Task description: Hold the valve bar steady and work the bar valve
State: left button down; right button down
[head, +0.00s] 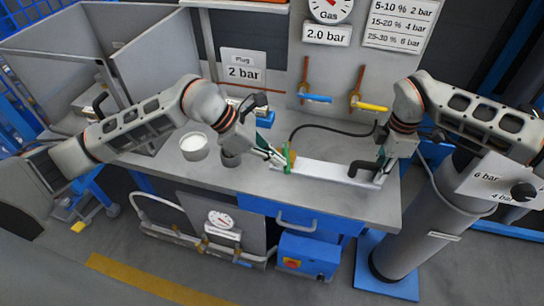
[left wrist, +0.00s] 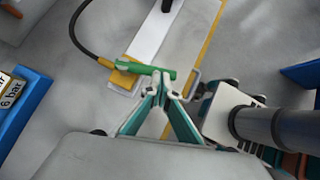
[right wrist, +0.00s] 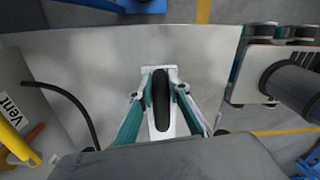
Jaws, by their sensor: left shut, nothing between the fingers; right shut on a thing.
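The valve bar (head: 322,173) is a pale flat bar lying on the grey bench. A green valve lever (head: 288,160) is at its left end and a black handle (head: 361,168) at its right end. My left gripper (head: 279,159) is shut and empty, its fingertips together right at the green lever. In the left wrist view the tips (left wrist: 160,78) meet against or just beside the lever (left wrist: 140,68); I cannot tell if they touch. My right gripper (head: 382,164) is shut on the black handle, which shows between its fingers in the right wrist view (right wrist: 161,105).
A black hose (head: 330,127) runs behind the bar. A white-filled cup (head: 194,146) and a dark cup (head: 231,158) stand left of it. Blue (head: 316,98) and yellow (head: 371,106) levers are on the back panel. The bench front is clear.

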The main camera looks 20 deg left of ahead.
pick_arm(q)
jog(key=shift+d, duration=1.15)
pick_arm(e)
jog(key=shift+f, duration=0.1)
pick_arm(q)
jog(key=shift+n, duration=0.4)
jog(key=w+d, duration=0.1)
jog(key=d, duration=0.1)
jog(key=w+d, duration=0.2)
jog(key=shift+d, duration=0.1)
jog(key=shift+w+d+n+t, duration=0.1)
jog(key=shift+w+n+t, duration=0.1)
jog(key=shift+n+t, duration=0.25)
